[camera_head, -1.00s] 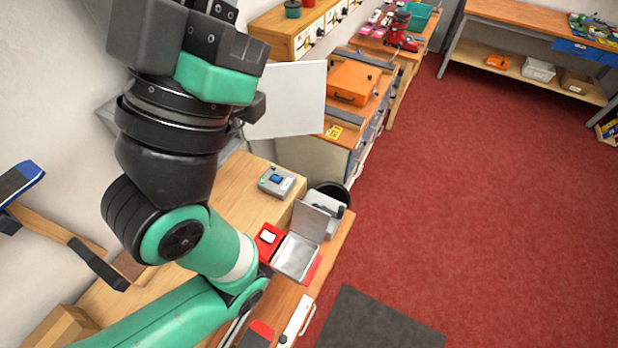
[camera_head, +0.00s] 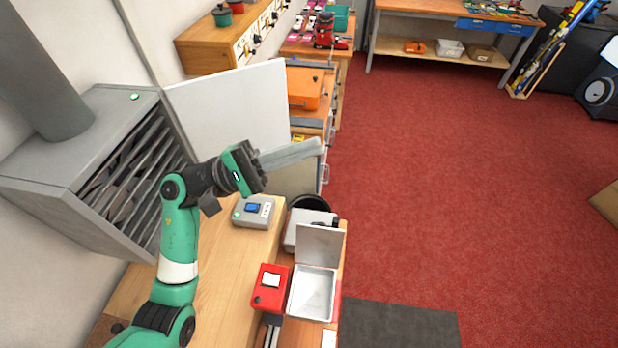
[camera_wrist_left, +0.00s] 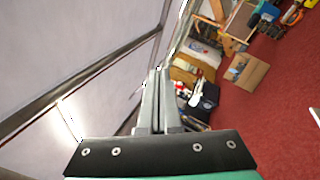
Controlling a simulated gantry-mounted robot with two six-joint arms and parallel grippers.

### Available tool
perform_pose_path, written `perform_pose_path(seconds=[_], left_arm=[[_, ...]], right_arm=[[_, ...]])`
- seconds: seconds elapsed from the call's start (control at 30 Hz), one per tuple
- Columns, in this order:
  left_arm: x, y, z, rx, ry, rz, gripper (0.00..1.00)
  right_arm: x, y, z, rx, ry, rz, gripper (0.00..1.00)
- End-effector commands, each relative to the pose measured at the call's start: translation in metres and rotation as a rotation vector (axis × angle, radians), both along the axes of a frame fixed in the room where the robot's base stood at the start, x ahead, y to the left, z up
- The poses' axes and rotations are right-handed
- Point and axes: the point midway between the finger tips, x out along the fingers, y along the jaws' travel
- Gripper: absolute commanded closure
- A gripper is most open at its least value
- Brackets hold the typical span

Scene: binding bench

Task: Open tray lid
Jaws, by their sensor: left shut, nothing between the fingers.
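A silver metal tray (camera_head: 312,295) sits on the wooden bench at lower centre in the head view. It looks empty, and a grey lid panel (camera_head: 320,246) stands raised along its far edge, so the tray is open. My left gripper (camera_head: 320,147) is well above and beyond the tray, pointing right, with its long grey fingers together and nothing between them. In the left wrist view the shut fingers (camera_wrist_left: 157,72) show at the centre, and no tray is in sight there. My right gripper is in neither view.
A red box (camera_head: 271,287) stands left of the tray. A grey device with a blue screen (camera_head: 253,211) is behind it. A grey slatted cabinet (camera_head: 128,170) and a white panel (camera_head: 225,110) are near my left arm.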

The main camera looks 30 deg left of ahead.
Motion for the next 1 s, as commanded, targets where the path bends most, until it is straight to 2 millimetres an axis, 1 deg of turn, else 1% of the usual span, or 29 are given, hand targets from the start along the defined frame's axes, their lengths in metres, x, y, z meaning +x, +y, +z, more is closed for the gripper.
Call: perform_pose_path(seconds=[0.03, 0.07, 0.1, 0.2, 0.23, 0.3, 0.4, 0.53, 0.67, 0.77, 1.0], left_arm=[[0.006, 0.018, -0.066, 0.105, 0.051, 0.047, 1.0], [0.007, 0.028, -0.097, 0.167, 0.082, 0.067, 1.0], [0.005, 0.04, -0.135, 0.236, 0.122, 0.084, 1.0], [-0.005, 0.066, -0.206, 0.35, 0.212, 0.105, 1.0], [-0.008, 0.072, -0.221, 0.372, 0.234, 0.107, 1.0], [-0.014, 0.08, -0.243, 0.405, 0.269, 0.107, 1.0], [-0.018, 0.084, -0.253, 0.425, 0.288, 0.106, 1.0], [-0.017, 0.082, -0.252, 0.425, 0.287, 0.104, 1.0], [-0.01, 0.074, -0.252, 0.423, 0.287, 0.101, 1.0], [0.001, 0.06, -0.253, 0.423, 0.286, 0.1, 1.0], [0.036, 0.021, -0.261, 0.423, 0.286, 0.099, 1.0]], right_arm=[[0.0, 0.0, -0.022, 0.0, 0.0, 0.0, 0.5], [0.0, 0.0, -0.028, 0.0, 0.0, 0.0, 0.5], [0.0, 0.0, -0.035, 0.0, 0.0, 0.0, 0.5], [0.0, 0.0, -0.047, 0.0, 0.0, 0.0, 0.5], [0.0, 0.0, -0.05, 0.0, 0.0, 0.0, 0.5], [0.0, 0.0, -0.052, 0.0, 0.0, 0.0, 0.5], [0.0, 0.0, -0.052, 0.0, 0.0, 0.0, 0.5], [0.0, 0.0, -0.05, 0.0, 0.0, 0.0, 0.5], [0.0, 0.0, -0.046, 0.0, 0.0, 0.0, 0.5], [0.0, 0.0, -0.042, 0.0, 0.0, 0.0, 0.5], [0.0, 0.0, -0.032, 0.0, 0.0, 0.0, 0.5]])
